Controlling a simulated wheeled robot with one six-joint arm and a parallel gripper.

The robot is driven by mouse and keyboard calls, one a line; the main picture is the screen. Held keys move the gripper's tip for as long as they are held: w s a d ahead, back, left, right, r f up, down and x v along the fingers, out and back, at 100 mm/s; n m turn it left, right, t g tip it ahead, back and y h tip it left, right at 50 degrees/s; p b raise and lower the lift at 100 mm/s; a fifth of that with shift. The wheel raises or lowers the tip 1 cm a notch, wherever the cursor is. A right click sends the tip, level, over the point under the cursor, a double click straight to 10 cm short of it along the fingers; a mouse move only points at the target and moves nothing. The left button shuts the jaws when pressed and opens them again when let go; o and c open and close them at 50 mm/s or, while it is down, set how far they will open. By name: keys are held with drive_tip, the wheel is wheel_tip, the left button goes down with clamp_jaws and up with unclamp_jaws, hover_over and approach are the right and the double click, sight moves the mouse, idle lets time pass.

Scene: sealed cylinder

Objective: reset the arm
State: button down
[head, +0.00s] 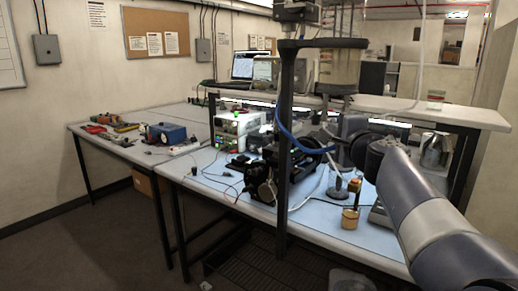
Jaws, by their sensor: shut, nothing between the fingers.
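My arm comes in from the lower right and reaches left over the workbench. My gripper (345,150), dark and small at the arm's far end, is shut and empty. Its fingertips are hard to make out against the dark equipment behind. It is above the bench top, clear of the brass-coloured cylinder (350,219) that stands on the bench below. A clear cylindrical vessel (340,69) is on the dark upright frame, above and behind the gripper in the picture.
A dark vertical post (285,150) stands left of the arm, with a blue hose (297,143) beside it. Black machinery (262,178) and instruments (237,127) crowd the bench (215,180). A shelf (460,115) runs behind. Tools lie on the left table (95,118).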

drive_tip(key=shift+s+d, duration=0.4)
drive_tip(key=shift+s, duration=0.3)
